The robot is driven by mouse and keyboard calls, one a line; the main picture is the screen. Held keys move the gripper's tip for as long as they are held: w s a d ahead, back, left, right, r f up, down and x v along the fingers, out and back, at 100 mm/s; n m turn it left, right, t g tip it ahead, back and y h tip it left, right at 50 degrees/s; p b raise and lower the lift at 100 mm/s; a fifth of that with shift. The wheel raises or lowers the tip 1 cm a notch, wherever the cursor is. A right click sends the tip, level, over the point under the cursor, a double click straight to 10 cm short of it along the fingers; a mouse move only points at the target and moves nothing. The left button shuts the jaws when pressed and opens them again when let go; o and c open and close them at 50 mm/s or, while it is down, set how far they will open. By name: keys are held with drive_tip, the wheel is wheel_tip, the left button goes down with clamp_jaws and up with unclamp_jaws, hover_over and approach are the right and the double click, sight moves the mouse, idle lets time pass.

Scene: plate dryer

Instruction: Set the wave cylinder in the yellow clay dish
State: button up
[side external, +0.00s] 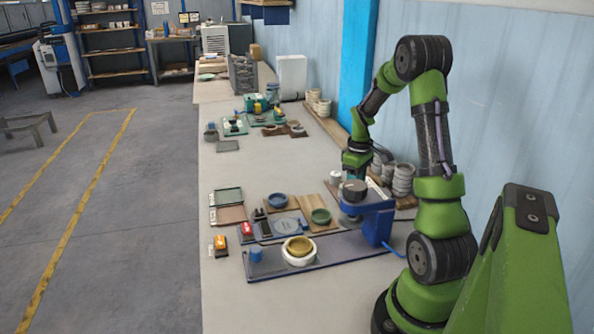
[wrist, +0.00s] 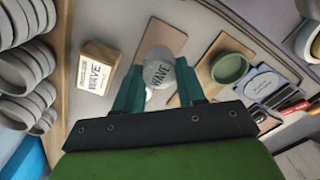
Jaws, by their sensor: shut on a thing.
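The wave cylinder (wrist: 158,72) is a pale grey piece with "WAVE" lettered on it. My gripper (wrist: 160,82) is shut on it, with a teal finger on either side. In the side view my gripper (side external: 353,174) is low behind the blue stand, and the cylinder cannot be told clearly there. The yellow clay dish (side external: 299,243) sits inside a white bowl (side external: 288,259) on the dark board, in front and to the left of my gripper. In the wrist view a yellowish edge shows at the far right, probably that dish.
A blue stand (side external: 377,226) bearing a grey round piece (side external: 354,188) stands between my gripper and the near side. A green dish (side external: 321,215) and a blue bowl (side external: 278,201) sit on wooden boards.

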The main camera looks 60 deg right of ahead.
drive_tip(key=r, duration=0.4)
drive_tip(key=w+r, duration=0.1)
drive_tip(key=shift+a+r, duration=0.35)
drive_tip(key=shift+r, duration=0.05)
drive_tip(key=w+a+r+n, duration=0.2)
drive_tip(key=w+a+n, duration=0.3)
drive_tip(key=a, duration=0.7)
drive_tip(key=a+n, duration=0.3)
drive_tip(key=a, duration=0.8)
drive_tip(key=f, duration=0.1)
drive_tip(key=s+f, duration=0.1)
drive_tip(key=f, duration=0.2)
drive_tip(key=shift+s+a+f, duration=0.25)
drive_tip(key=shift+a+f, duration=0.05)
drive_tip(key=shift+a, duration=0.1)
drive_tip(key=shift+f, duration=2.15)
